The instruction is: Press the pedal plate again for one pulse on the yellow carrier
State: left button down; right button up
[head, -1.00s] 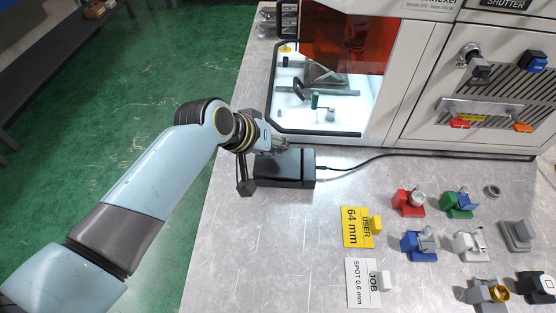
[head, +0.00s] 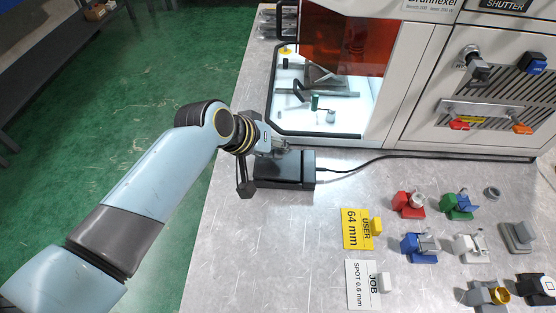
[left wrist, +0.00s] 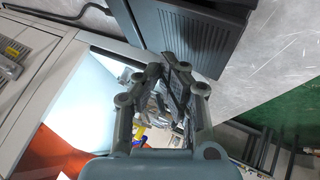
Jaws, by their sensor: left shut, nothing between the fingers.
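The black pedal (head: 298,181) lies on the metal bench in front of the machine. In the left wrist view it fills the top (left wrist: 225,12). My left gripper (head: 283,149) is shut and empty, at the pedal's back edge. Its fingertips (left wrist: 168,66) overlap the pedal's edge in the left wrist view; I cannot tell whether they touch or press the plate. I cannot make out a yellow carrier for certain. A small green piece (head: 315,102) stands in the lit chamber (head: 350,117). My right gripper is out of view.
A black cable (head: 350,167) runs right from the pedal. A yellow card (head: 355,228) and a white card (head: 360,284) lie nearer. Red (head: 408,204), green (head: 456,206) and blue (head: 417,246) holders stand to the right. An orange-red shutter (head: 342,40) hangs above the chamber.

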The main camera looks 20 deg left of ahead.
aim_at(279, 161)
pick_arm(q)
jog(key=shift+f, duration=0.1)
jog(key=shift+f, duration=0.35)
jog(key=shift+s+a+f+b, duration=0.15)
jog(key=shift+f+b, duration=0.35)
jog(key=shift+f, duration=0.35)
dwell(1.0)
jog(key=shift+r, duration=0.15)
jog(key=shift+d+r+p, duration=0.2)
jog(key=shift+r+p, duration=0.9)
jog(key=shift+p, duration=0.2)
jog(key=r+p, duration=0.5)
jog(key=shift+w+d+r, duration=0.1)
jog(key=shift+w+d, duration=0.1)
jog(key=shift+d, duration=0.05)
jog(key=shift+s+a, duration=0.1)
